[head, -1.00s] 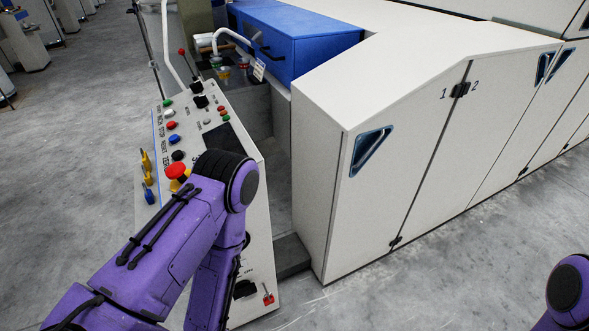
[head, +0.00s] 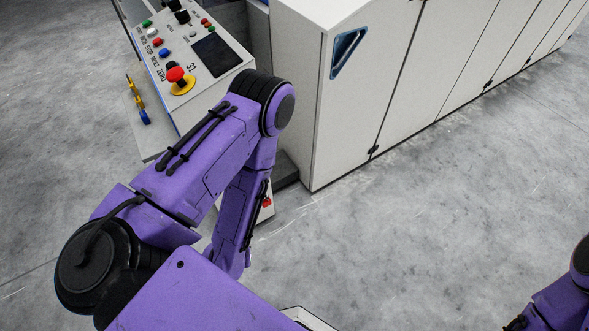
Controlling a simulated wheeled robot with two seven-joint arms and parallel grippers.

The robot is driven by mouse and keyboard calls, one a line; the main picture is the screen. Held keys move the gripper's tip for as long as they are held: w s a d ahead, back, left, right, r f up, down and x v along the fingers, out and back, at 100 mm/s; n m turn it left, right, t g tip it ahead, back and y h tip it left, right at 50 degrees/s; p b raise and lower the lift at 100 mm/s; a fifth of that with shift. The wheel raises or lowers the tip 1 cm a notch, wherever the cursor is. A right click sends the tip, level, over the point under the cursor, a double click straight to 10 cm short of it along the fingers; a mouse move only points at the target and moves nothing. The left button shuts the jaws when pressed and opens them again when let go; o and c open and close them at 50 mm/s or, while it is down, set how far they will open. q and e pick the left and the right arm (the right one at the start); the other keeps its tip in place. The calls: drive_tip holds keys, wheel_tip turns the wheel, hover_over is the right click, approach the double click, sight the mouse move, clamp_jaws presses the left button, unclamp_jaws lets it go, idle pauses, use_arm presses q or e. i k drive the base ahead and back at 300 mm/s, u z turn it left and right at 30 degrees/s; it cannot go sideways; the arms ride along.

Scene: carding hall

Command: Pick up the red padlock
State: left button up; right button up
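The red padlock (head: 267,202) shows as a small red shape low on the front of the control console, just right of my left forearm. My forearm hides part of the console around it, so I cannot tell how the padlock is attached. My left arm reaches forward and bends down in front of the console. The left gripper is not in view. Only part of my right arm shows at the lower right edge, and the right gripper is not in view.
The control console (head: 218,92) carries coloured buttons, a dark screen and a red emergency stop (head: 175,74) on yellow. Yellow and blue-handled tools (head: 137,98) are at its left side. A white machine cabinet (head: 350,105) stands to the right. The grey floor (head: 420,230) in front is clear.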

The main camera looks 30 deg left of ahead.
sight(266, 204)
drive_tip(key=z, duration=0.85)
drive_tip(key=i, duration=0.95)
drive_tip(key=u, duration=2.5)
